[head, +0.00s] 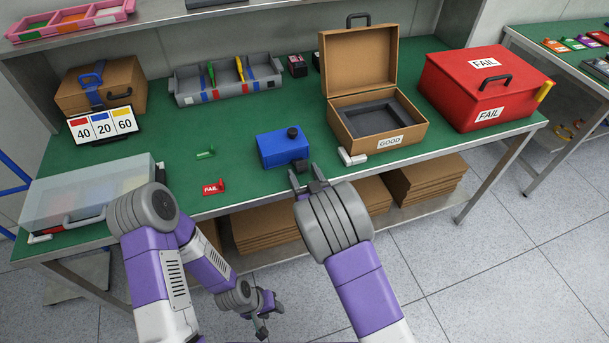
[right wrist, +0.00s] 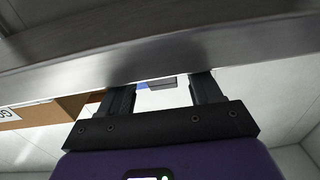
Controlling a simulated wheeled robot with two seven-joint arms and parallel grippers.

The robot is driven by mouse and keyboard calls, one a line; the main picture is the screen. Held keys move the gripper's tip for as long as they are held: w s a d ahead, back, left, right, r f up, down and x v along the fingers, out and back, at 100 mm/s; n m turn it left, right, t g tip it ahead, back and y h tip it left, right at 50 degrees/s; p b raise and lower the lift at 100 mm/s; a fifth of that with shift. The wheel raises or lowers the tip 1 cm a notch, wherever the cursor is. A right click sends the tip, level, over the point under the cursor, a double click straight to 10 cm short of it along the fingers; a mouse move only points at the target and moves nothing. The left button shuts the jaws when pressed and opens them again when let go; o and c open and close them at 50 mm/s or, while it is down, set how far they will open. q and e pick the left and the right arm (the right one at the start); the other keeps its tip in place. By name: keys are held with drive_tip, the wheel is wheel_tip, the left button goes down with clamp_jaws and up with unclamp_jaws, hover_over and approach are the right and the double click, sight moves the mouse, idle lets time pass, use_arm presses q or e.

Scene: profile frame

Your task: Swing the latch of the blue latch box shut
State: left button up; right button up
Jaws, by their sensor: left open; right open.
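The blue latch box (head: 281,150) stands on the green table near its front edge, with a dark round knob on its top right. A dark part at its right front is small, and I cannot tell the latch's position. My right gripper (head: 308,180) is open, just in front of the box at the table edge. I cannot tell if it touches. In the right wrist view its empty fingers (right wrist: 161,92) stand apart, with a small blue patch (right wrist: 142,86) and a grey piece between them. My left gripper (head: 267,312) is open and empty, low in front of the table.
An open brown GOOD case (head: 410,130) stands right of the box, and a red FAIL case (head: 455,80) beyond it. A green tag (head: 205,154) and a red FAIL tag (head: 213,187) lie left. A clear-lidded case (head: 95,185) is at far left.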

sight(301, 161)
drive_tip(key=shift+c, duration=0.2)
drive_tip(key=c, duration=1)
drive_tip(key=shift+r+p, duration=0.3)
drive_tip(key=shift+p, duration=0.35)
drive_tip(key=r+g+h+p, duration=0.1)
drive_tip(key=g+p, duration=0.2)
drive_tip(key=p, duration=0.1)
drive_tip(key=w+r+g+h+p, duration=0.1)
drive_tip(key=r+g+p, duration=0.1)
drive_tip(key=p, duration=0.3)
drive_tip(key=w+a+r+g+h+p, duration=0.1)
drive_tip(key=g+p, duration=0.2)
drive_tip(key=p, duration=0.2)
drive_tip(key=shift+w+r+g, duration=0.25)
drive_tip(key=shift+r+g, duration=0.15)
drive_tip(key=shift+w+a+r+g+h+p, duration=0.1)
drive_tip(key=shift+w+g+h+p, duration=0.25)
drive_tip(key=shift+g+p, duration=0.5)
drive_tip(key=shift+w+a+r+g+h+p, duration=0.1)
drive_tip(key=shift+w+g+h+p, duration=0.2)
drive_tip(key=shift+g+p, duration=0.5)
drive_tip(key=o, duration=1)
drive_tip(key=shift+f, duration=0.1)
drive_tip(key=shift+o, duration=0.2)
